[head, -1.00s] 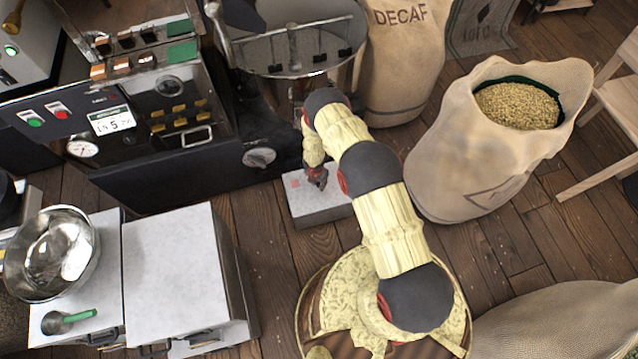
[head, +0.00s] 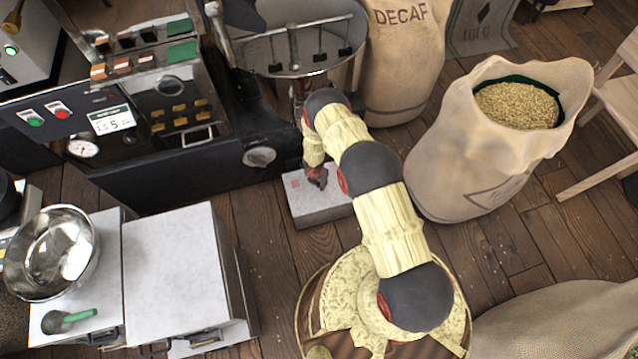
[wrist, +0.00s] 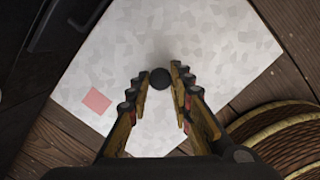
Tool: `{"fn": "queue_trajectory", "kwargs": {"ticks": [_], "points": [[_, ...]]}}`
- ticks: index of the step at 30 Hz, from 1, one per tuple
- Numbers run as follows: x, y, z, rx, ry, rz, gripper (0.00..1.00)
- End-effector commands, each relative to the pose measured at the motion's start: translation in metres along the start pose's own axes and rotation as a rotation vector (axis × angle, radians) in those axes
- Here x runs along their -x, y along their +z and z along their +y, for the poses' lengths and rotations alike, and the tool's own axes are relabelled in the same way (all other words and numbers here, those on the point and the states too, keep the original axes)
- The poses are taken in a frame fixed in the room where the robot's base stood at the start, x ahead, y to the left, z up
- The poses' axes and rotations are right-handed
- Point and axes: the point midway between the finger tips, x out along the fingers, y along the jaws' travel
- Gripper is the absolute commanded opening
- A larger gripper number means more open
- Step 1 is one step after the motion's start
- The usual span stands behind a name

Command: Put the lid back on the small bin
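My gripper (wrist: 160,80) points down over a low box with a pale, patchy grey top (wrist: 225,45), which also shows in the head view (head: 322,211). A small round black knob (wrist: 161,78) sits between the fingertips, with a finger close against each side. The fingers look closed on it. A pink square (wrist: 97,101) marks the box top left of the gripper. In the head view my gripper (head: 316,180) hides the knob. I cannot tell whether the pale top is a separate lid or what lies under it.
The dark roaster (head: 200,165) stands close behind and left of the box. Two pale-topped cabinets (head: 175,265) are at the left, with a steel bowl (head: 50,252) and a green-handled scoop (head: 70,319). An open bean sack (head: 470,160) stands right. Wooden floor (head: 265,235) lies clear between.

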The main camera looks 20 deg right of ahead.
Motion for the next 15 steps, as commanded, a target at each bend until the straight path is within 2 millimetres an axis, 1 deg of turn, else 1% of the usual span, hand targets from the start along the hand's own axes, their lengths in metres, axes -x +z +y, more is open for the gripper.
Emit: {"fn": "queue_trajectory", "kwargs": {"ticks": [2, 10, 15], "points": [[0.0002, 0.0003, 0.0003, 0.0, 0.0, 0.0, 0.26], [0.0001, 0.0001, 0.0, 0.0, 0.0, 0.0, 0.41], [0.0, 0.0, 0.0, 0.0, 0.0, 0.0, 0.42]]}}
